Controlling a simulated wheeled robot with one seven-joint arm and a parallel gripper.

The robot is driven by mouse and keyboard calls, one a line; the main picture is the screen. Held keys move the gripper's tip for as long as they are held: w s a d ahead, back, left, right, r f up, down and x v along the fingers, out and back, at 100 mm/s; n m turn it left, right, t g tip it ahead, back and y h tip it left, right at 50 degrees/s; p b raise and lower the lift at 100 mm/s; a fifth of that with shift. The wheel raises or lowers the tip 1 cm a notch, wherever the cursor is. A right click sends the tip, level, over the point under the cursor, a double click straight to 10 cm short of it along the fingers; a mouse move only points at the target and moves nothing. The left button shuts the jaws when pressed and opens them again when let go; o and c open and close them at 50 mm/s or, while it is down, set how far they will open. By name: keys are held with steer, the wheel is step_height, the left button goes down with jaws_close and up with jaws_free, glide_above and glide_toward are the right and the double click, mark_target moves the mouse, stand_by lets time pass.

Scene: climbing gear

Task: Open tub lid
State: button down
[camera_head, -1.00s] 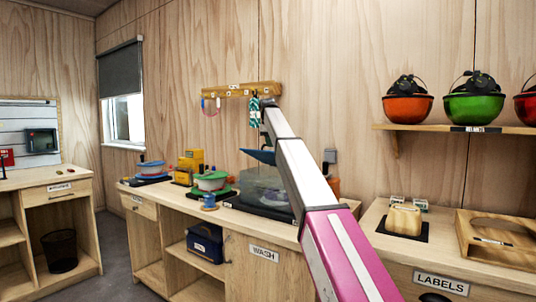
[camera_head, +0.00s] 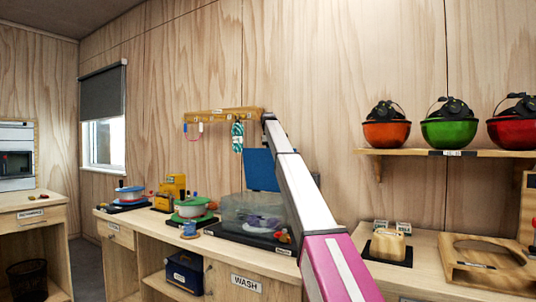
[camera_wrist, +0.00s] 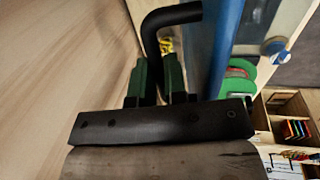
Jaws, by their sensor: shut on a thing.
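The clear grey tub (camera_head: 245,211) stands on the wash counter, with purple things visible inside. Its blue lid (camera_head: 260,170) is raised and stands nearly upright at the back of the tub; the arm covers its right part. In the wrist view the lid (camera_wrist: 226,45) is a blue slab seen almost edge-on. My gripper (camera_wrist: 155,65) has its green fingers shut on the black bent handle (camera_wrist: 152,32) beside the lid. In the head view the gripper is hidden behind my arm and the lid.
Left of the tub are a green-and-white bowl (camera_head: 190,209), a blue spool (camera_head: 189,230) and a yellow device (camera_head: 172,190). A wooden hook rail (camera_head: 215,115) with hanging loops is on the wall above. Helmets sit on the shelf (camera_head: 460,152) at right.

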steer(key=shift+w+d+f, duration=0.25)
steer(key=shift+w+d, duration=0.4)
steer(key=shift+w, duration=0.2)
steer(key=c, duration=1.2)
jaws_free()
steer(key=shift+o, duration=0.2)
steer(key=shift+r, duration=0.1)
step_height(320, 180, up, 10)
steer(key=s+a, duration=0.1)
steer(key=shift+s+r, duration=0.25)
steer(key=shift+s, duration=0.1)
steer(key=shift+a, duration=0.1)
